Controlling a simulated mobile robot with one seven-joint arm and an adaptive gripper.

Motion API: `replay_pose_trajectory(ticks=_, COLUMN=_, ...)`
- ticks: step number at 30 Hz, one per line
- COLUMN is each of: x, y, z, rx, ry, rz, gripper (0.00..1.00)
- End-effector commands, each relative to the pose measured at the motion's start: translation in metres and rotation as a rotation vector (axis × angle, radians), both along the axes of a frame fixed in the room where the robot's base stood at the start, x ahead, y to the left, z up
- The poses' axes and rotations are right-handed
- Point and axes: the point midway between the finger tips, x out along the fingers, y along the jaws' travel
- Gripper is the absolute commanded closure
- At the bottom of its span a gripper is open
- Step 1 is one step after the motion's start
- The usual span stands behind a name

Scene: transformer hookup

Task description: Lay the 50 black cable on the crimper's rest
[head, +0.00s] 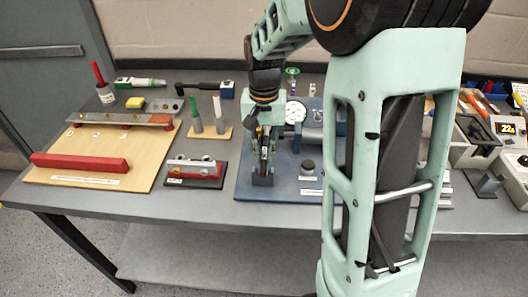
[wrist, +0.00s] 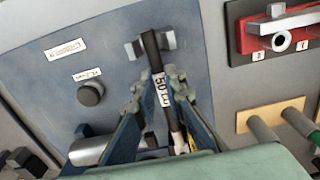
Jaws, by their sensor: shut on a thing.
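The black cable (wrist: 150,52) carries a white label reading 50. My gripper (wrist: 157,86) is shut on it, with a finger on each side near the label. The crimper's rest (wrist: 168,40) is a small grey notched block on the blue base plate (wrist: 55,82). In the wrist view the cable's far end lies across the notch between the rest's two sides; I cannot tell whether it touches the bottom. In the head view my gripper (head: 264,150) points down just behind the rest (head: 262,181), and the cable is mostly hidden by the fingers.
A dark round knob (wrist: 90,93) and labels are on the base plate. A red-and-black fixture (head: 195,171) stands left of it, and a wooden stand (head: 210,133) with upright pieces is behind that. A wooden board (head: 85,180) with a red bar is farther left. My arm hides the table's middle right.

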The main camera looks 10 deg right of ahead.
Motion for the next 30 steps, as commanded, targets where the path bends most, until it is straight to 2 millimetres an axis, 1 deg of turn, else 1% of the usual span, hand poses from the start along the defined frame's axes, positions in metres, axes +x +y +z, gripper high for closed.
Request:
replay_pose_trajectory(ticks=14, x=0.0001, y=0.0001, z=-0.0053, rx=0.0, ry=0.0, rz=0.0, gripper=1.0)
replay_pose_trajectory(ticks=15, x=0.0001, y=0.0001, z=-0.0053, rx=0.0, ry=-0.001, rz=0.0, gripper=0.89)
replay_pose_trajectory(ticks=20, x=0.0001, y=0.0001, z=-0.005, rx=0.0, ry=0.0, rz=0.0, gripper=0.71)
replay_pose_trajectory(ticks=21, x=0.0001, y=0.0001, z=-0.005, rx=0.0, ry=0.0, rz=0.0, gripper=0.69)
replay_pose_trajectory(ticks=30, x=-0.0001, y=0.0, z=-0.0036, rx=0.0, ry=0.0, rz=0.0, gripper=0.69)
